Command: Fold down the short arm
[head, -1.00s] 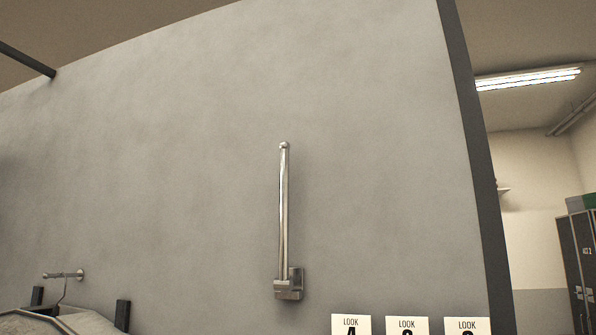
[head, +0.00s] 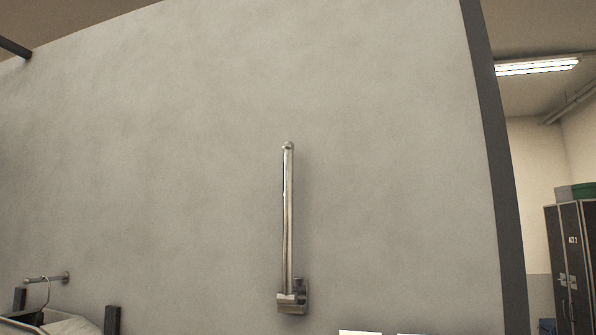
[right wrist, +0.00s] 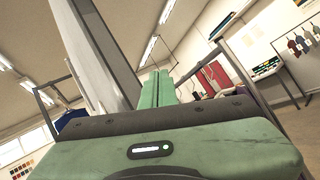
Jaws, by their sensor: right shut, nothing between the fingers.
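The short arm (head: 288,215) is a slim polished metal bar with a rounded tip. It stands upright against the grey wall panel in the head view, rising from a square metal bracket (head: 293,298) at its lower end. My right gripper (right wrist: 157,88) shows only in the right wrist view, with its green fingers shut together and empty. Neither gripper appears in the head view, so nothing is touching the short arm there. My left gripper is not in view.
The grey panel (head: 190,150) is bare around the short arm and ends at a dark right edge (head: 497,160). A wall peg (head: 46,279) with a hanger is at lower left. White cards (head: 360,332) show at the bottom. Dark lockers (head: 570,260) stand beyond the panel.

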